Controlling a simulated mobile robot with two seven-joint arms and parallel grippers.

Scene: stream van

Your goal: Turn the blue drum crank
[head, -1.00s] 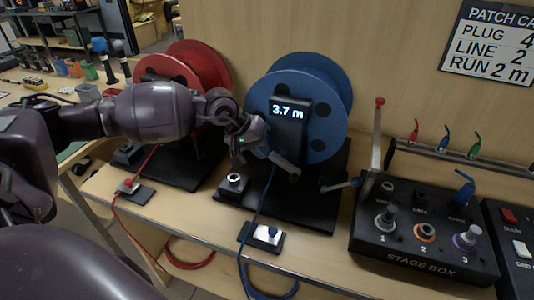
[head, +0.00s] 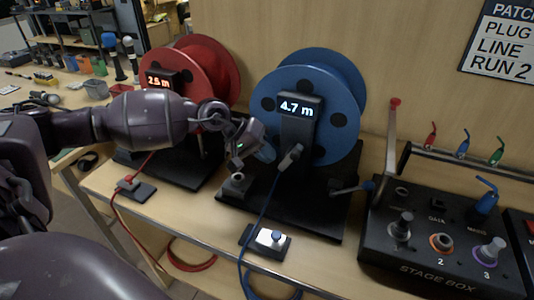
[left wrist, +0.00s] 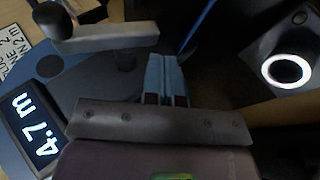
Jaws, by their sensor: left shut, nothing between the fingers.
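The blue drum (head: 344,128) stands upright on a black base, with a display panel reading 4.7 m (head: 297,107) on its front. Its crank (head: 290,157) is a short grey piece low on the front of the panel. In the left wrist view the crank (left wrist: 112,36) is a grey bar with a dark round knob at its left end. My left gripper (head: 266,153) is just left of the crank in the head view. Its fingers (left wrist: 166,72) are shut and empty, close to the bar's right end; whether they touch it I cannot tell. My right gripper is out of view.
A red drum (head: 222,80) stands to the left behind my arm. A small post with a round top (head: 237,178) stands near the gripper. A blue cable runs down the front.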

